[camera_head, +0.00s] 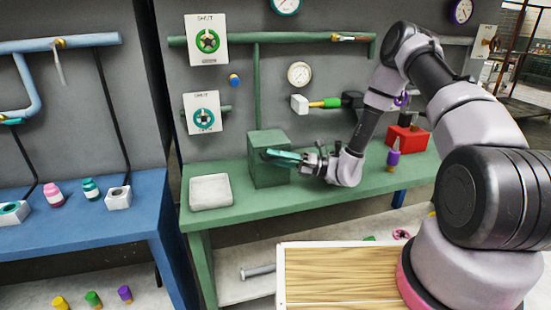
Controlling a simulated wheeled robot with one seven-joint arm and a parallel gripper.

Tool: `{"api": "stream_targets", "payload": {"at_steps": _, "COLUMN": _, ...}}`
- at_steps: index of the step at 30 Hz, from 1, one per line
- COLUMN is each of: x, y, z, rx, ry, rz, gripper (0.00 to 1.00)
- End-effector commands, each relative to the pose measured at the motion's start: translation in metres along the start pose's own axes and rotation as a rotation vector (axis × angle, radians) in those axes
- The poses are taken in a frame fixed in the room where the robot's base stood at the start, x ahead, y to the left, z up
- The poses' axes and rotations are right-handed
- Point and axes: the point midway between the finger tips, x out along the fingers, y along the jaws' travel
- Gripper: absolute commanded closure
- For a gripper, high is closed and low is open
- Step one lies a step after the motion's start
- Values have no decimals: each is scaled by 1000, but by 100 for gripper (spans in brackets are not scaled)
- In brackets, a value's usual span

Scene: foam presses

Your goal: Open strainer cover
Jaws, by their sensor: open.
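A green box (268,143) stands on the green bench below a vertical green pipe. I take it for the strainer; its cover cannot be told apart clearly. My gripper (290,158) reaches in from the right, at the box's front right side. A teal bar (281,155) lies across the box's front face, right by my fingers. I cannot tell whether it is a handle or part of my gripper, or whether the fingers touch the box. My gripper is open. My gripper and the teal bar hide part of the box's front.
A white block (210,192) lies left of the box on the green bench (228,218). A red box (407,139) and a purple-topped bottle (393,156) stand to the right. Valves, gauges and pipes line the grey wall. A wooden surface (335,275) is in front.

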Motion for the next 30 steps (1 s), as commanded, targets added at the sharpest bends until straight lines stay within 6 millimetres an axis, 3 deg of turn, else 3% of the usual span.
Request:
{"api": "stream_targets", "payload": {"at_steps": 6, "x": 0, "y": 0, "z": 0, "rx": 0, "ry": 0, "rz": 0, "gripper": 55}}
{"api": "stream_targets", "payload": {"at_steps": 9, "x": 0, "y": 0, "z": 0, "rx": 0, "ry": 0, "rz": 0, "gripper": 94}}
{"api": "stream_targets", "payload": {"at_steps": 10, "x": 0, "y": 0, "z": 0, "rx": 0, "ry": 0, "rz": 0, "gripper": 100}}
{"api": "stream_targets", "payload": {"at_steps": 30, "x": 0, "y": 0, "z": 0, "rx": 1, "ry": 0, "rz": 1, "gripper": 100}}
